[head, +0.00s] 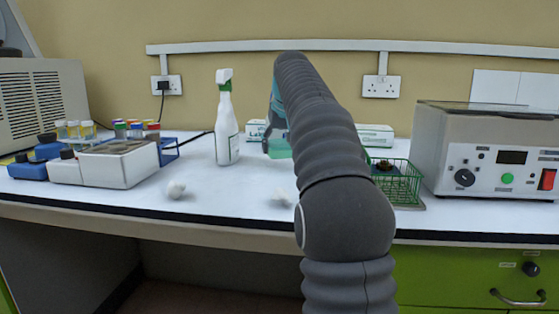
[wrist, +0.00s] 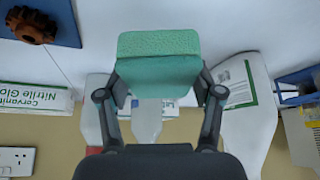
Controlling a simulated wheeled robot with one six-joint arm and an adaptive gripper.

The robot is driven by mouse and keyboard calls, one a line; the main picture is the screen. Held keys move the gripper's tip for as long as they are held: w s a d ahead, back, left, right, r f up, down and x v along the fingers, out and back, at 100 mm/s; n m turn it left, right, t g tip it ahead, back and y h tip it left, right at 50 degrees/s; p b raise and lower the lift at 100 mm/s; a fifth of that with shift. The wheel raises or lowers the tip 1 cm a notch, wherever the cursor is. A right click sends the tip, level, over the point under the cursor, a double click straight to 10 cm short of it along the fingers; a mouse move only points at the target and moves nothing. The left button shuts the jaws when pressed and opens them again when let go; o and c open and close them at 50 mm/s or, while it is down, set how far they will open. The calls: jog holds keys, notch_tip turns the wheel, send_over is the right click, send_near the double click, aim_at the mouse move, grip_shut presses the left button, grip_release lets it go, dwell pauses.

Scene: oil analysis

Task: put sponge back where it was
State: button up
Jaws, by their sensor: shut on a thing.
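My gripper (wrist: 164,88) is shut on a green sponge (wrist: 158,46), gripping it by its sides in the wrist view. In the head view the sponge (head: 279,149) shows just left of my arm, to the right of the white spray bottle (head: 227,130). My arm hides part of it, and I cannot tell whether it touches the bench. The wrist view shows the bottle's white body with a green-edged label (wrist: 243,88) on the right. A clear bottle (wrist: 147,118) and another white bottle (wrist: 96,112) lie beyond the sponge in that view.
Crumpled white balls (head: 176,189) lie near the bench front. A green wire basket (head: 405,183) and a grey machine (head: 487,160) stand right. Sample tubes (head: 136,130) and a white instrument (head: 120,163) stand left. Glove boxes (head: 376,135) line the wall.

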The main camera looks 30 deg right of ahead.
aim_at(279, 170)
jog(key=shift+f+b, duration=0.7)
jog(key=shift+f, duration=1.25)
jog(key=shift+f, duration=0.1)
jog(key=o, duration=1.1)
jog(key=p+v, duration=0.2)
jog(key=v, duration=1)
jog(key=shift+s, duration=0.1)
